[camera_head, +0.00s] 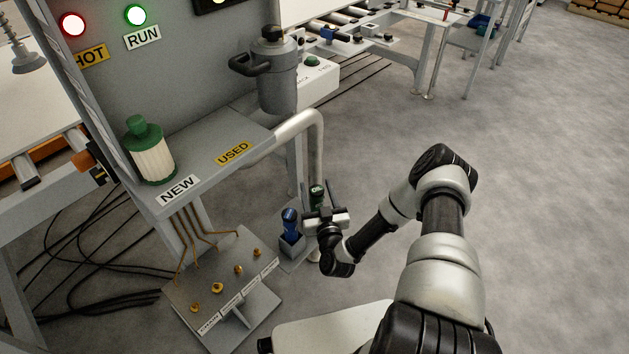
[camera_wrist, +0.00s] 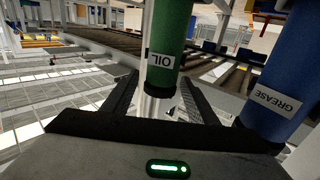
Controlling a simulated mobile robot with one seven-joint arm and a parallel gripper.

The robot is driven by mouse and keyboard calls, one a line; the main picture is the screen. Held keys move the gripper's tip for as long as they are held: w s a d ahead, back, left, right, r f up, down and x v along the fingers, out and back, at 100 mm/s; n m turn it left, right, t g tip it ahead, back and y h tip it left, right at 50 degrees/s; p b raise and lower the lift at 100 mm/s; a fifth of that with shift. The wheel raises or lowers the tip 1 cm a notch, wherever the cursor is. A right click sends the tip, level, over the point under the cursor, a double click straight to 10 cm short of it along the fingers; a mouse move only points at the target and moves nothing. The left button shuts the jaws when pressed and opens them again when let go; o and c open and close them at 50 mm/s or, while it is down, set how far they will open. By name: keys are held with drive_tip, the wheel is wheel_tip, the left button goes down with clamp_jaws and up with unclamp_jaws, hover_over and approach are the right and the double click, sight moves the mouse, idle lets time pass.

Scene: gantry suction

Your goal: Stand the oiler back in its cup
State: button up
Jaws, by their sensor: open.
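In the wrist view the oiler (camera_wrist: 166,45), labelled OIL, stands between the two dark fingers of my gripper (camera_wrist: 160,92). The fingers are open, with a gap beside the oiler. The oiler's lower end and its cup are hidden behind my gripper in the head view, so I cannot tell whether it sits in the cup.
A panel with brass fittings (camera_head: 238,268) is lower left. Floor on the right is clear.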

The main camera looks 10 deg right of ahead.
drive_tip(key=s+p, duration=0.1)
drive_tip(key=s, duration=0.7)
drive_tip(key=shift+s+a, duration=0.1)
drive_tip(key=shift+s, duration=0.05)
